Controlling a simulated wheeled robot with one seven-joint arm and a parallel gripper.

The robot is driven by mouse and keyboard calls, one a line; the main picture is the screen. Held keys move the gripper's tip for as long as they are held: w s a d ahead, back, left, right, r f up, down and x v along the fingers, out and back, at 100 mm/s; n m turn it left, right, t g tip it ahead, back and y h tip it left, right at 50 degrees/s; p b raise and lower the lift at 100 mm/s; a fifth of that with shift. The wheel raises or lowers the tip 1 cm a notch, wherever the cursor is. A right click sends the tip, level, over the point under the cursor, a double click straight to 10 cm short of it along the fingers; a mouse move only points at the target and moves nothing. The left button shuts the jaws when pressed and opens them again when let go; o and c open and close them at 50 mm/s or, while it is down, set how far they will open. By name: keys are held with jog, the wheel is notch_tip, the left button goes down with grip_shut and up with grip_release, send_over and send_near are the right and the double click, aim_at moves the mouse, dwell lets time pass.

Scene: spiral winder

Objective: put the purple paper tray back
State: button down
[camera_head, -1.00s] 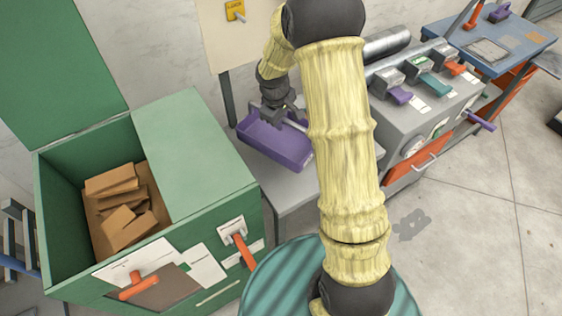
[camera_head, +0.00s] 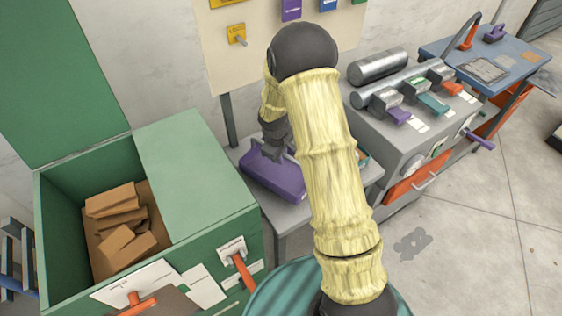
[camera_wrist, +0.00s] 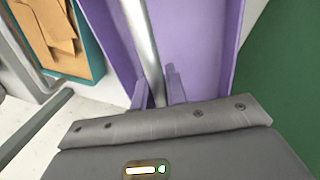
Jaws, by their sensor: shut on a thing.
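The purple paper tray (camera_head: 280,180) is in the middle of the head view, at the small grey table beside the green bin. Whether its underside touches the table cannot be told. My gripper (camera_head: 272,152) reaches down over the tray's upper part and is shut on it. In the wrist view, the purple tray (camera_wrist: 200,40) fills the middle, with a light metal bar running along it to my gripper (camera_wrist: 158,98). The exact grip point is hard to make out.
The green bin (camera_head: 195,160) with brown pieces stands close on the left. A teal-rimmed tray of brown sheets (camera_wrist: 58,35) lies beside the purple tray. The grey winder machine (camera_head: 400,145) stands on the right. A cream board (camera_head: 290,55) is behind.

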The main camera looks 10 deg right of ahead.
aim_at(282, 169)
notch_tip(282, 169, down, 3)
jog(key=shift+w+f, duration=0.15)
jog(key=shift+s+d, duration=0.1)
jog(key=shift+s, duration=0.1)
jog(key=shift+f, duration=0.1)
jog(key=c, duration=1.4)
grip_release()
jog(key=shift+w, duration=0.1)
notch_tip(282, 169, up, 12)
jog(key=s+a, duration=0.1)
jog(key=a, duration=0.1)
jog(key=shift+s, duration=0.4)
